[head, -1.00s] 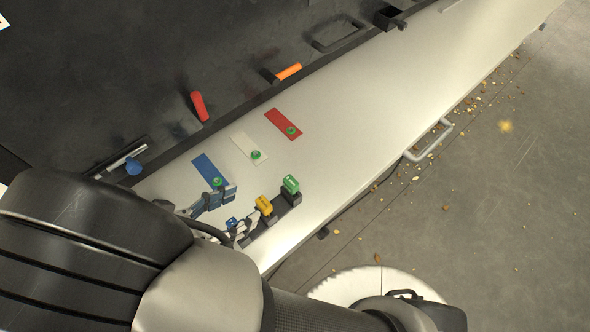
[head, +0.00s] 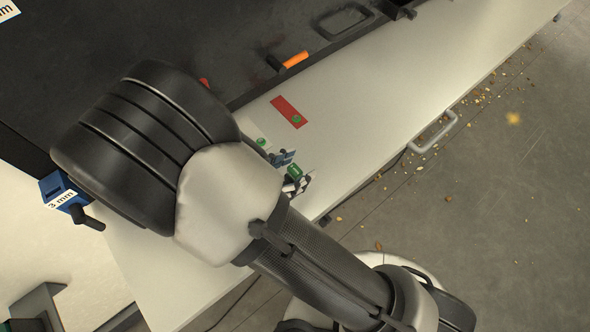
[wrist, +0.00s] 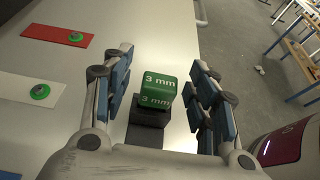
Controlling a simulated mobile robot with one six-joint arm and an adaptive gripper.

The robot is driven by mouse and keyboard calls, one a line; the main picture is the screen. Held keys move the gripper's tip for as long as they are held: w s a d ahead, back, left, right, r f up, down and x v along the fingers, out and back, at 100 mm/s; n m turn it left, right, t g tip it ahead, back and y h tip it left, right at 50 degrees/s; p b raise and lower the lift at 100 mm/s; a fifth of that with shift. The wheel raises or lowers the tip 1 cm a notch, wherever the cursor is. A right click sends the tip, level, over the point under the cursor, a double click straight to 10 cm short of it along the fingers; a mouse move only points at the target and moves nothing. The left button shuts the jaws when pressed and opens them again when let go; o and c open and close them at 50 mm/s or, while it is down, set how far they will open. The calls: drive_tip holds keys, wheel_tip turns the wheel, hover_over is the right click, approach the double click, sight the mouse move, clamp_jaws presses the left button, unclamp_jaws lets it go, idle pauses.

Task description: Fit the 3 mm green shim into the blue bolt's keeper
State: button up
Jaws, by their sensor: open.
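The green shim (wrist: 156,92) is a block marked "3 mm". It sits upright on a black stand (wrist: 148,136). My gripper (wrist: 160,72) is open, with one blue-padded finger on each side of the shim and gaps between. In the head view the shim (head: 295,172) shows small between the fingers, just past my arm. A blue box (head: 58,188) with a "3 mm" label and a black knob shows at the left of the head view.
A red strip (head: 286,106) and a white strip (wrist: 28,88), each with a green round piece, lie on the pale bench (head: 375,110). An orange handle (head: 290,62) stands at the dark panel. A grey pull handle (head: 434,134) sticks out at the bench edge.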

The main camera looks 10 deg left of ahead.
drive_tip(key=shift+w+d+f, duration=0.1)
drive_tip(key=shift+w+d, duration=0.05)
drive_tip(key=shift+w, duration=0.05)
drive_tip(key=shift+s, duration=0.1)
drive_tip(key=shift+c, duration=0.4)
drive_tip(key=c, duration=0.9)
